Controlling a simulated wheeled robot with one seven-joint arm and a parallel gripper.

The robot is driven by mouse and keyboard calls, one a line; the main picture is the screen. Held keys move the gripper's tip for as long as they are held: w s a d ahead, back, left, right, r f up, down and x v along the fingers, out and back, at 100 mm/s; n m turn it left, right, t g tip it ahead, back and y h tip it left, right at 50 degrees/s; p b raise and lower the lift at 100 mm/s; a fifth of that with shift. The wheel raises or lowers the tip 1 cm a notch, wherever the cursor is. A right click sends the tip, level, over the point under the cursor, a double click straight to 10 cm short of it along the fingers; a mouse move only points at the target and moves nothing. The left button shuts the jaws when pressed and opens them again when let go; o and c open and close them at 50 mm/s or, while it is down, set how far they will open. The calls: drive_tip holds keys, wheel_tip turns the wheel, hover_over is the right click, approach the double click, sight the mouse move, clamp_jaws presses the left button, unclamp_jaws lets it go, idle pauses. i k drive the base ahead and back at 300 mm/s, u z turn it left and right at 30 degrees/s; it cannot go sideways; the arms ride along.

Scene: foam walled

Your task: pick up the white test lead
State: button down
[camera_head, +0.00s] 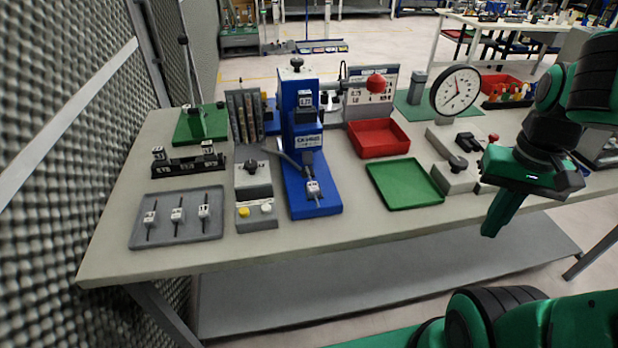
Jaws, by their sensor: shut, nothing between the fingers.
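I cannot tell for sure which thing is the white test lead. Several small whitish parts with dark thin pins (177,215) lie in a grey tray (137,240) at the left front of the table. Another small whitish part (314,190) sits at the front of the blue fixture (297,204), with a grey arm just behind it. My gripper (490,232) is at the right, past the table's front edge in the picture, pointing down. It is shut and empty, far from the tray and the blue fixture.
A green tray (404,184) and a red bin (379,138) stand right of the blue fixture. A dial gauge (455,90) stands behind my arm. A button box (256,215) stands beside the grey tray. A foam wall (60,120) bounds the left.

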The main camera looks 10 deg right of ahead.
sight(312, 187)
drive_tip(key=z, duration=0.75)
drive_tip(key=k, duration=1)
drive_tip(key=u, duration=0.2)
